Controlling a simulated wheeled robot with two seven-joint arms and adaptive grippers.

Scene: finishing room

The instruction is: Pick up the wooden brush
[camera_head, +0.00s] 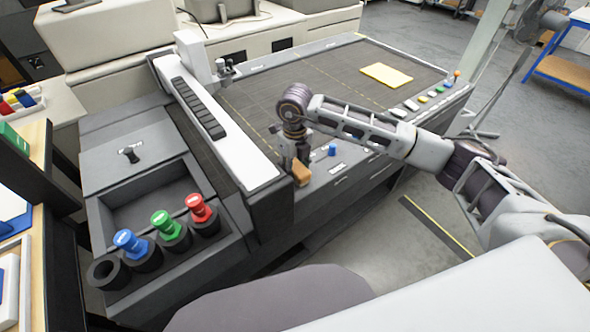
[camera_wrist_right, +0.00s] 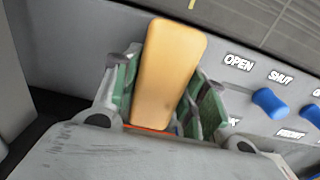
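The wooden brush (camera_head: 301,173) is a tan, rounded block at the front edge of the machine's flat bed, just below my right gripper (camera_head: 293,157). In the right wrist view the brush (camera_wrist_right: 167,70) stands out between the green-padded fingers of the right gripper (camera_wrist_right: 166,98). The fingers are drawn in on both sides of it and appear shut on it. I cannot tell whether the brush still touches the panel. My left gripper is not in view.
Blue knobs (camera_wrist_right: 270,102) and OPEN and SHUT labels are close to the right gripper. The dark bed (camera_head: 300,85) holds a yellow sheet (camera_head: 387,76). A white gantry (camera_head: 225,130) stands left of the gripper. Blue, green and red bottles (camera_head: 170,226) stand at lower left.

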